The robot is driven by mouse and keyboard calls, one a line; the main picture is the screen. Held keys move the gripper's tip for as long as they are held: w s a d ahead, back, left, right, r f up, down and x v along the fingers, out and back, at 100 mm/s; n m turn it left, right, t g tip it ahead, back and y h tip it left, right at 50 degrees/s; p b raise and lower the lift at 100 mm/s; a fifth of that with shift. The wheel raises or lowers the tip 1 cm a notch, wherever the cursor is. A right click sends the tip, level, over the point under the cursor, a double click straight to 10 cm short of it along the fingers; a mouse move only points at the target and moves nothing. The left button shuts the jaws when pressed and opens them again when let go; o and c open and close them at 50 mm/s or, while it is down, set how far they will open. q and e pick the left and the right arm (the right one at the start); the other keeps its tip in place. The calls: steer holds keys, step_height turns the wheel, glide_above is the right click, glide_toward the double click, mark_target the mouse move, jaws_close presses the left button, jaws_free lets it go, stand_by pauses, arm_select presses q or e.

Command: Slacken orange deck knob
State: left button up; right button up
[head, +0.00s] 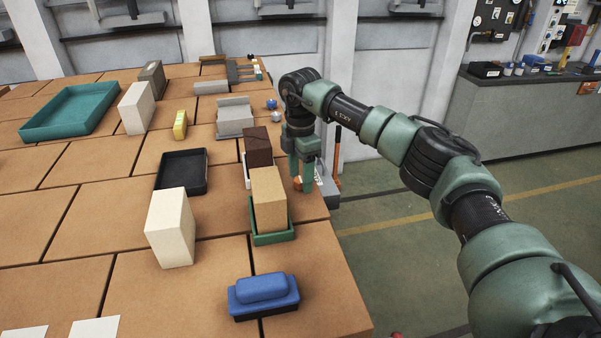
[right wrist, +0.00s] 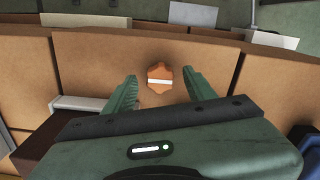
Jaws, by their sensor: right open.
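The orange deck knob (right wrist: 160,72) shows in the right wrist view as a lobed disc with a white bar across it, on the brown deck. My right gripper (head: 300,182) points down over the deck near its right edge in the head view. In the right wrist view its open fingers (right wrist: 160,84) stand to the left and right of the knob, with a gap on each side. In the head view only a bit of orange (head: 297,184) shows by the fingers; the rest is hidden. My left gripper is not in view.
Close left of the gripper are a tan block (head: 268,200) in a green tray (head: 272,239) and a dark brown block (head: 257,146). A grey object (head: 328,190) lies at the deck's edge. A blue-topped block (head: 263,290) sits nearer. Bare deck lies around the knob.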

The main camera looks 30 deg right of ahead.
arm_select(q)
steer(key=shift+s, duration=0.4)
arm_select(e)
jaws_close()
